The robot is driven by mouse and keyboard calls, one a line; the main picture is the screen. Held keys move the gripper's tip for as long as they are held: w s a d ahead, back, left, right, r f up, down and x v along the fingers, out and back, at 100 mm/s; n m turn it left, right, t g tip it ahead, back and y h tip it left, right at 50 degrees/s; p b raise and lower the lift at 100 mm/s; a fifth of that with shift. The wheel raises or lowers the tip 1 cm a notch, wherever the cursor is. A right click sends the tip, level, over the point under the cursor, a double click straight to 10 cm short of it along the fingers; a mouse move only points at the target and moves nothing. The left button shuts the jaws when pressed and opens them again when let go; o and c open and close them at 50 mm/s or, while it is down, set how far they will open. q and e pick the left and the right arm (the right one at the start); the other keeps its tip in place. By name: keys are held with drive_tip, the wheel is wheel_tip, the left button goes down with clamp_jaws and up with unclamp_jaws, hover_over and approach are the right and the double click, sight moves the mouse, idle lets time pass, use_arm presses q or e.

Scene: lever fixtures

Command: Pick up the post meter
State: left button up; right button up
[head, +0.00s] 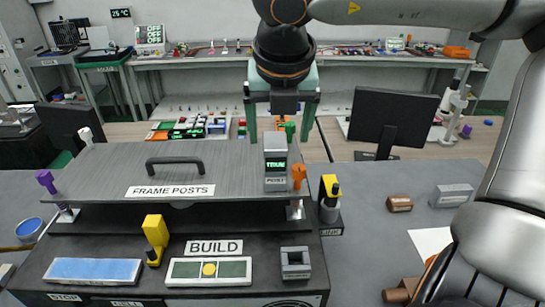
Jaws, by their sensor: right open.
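The post meter (276,160) is an upright grey block with a lit green display. It stands at the right end of the grey panel labelled FRAME POSTS (135,160), above a small label that reads POST. My right gripper (279,135) comes down from above, with its two green fingers apart, one to each side of the meter's top. I cannot tell whether either finger touches it. The gripper holds nothing that I can see. My left gripper is not in view.
An orange lever (298,175) stands close right of the meter, and a purple lever (45,180) is at the panel's left end. A black handle (187,160) is on the panel. A yellow-black device (330,190) stands to the right. Behind is a monitor (392,118).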

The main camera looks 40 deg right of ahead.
drive_tip(key=shift+x, duration=1.05)
drive_tip(key=shift+a+p+x, duration=0.15)
drive_tip(key=shift+p+x, duration=0.2)
drive_tip(key=shift+x, duration=1)
drive_tip(key=shift+a+p+x, duration=0.1)
drive_tip(key=shift+p+x, duration=0.25)
drive_tip(key=shift+x, duration=1)
drive_tip(key=shift+w, duration=0.15)
clamp_jaws()
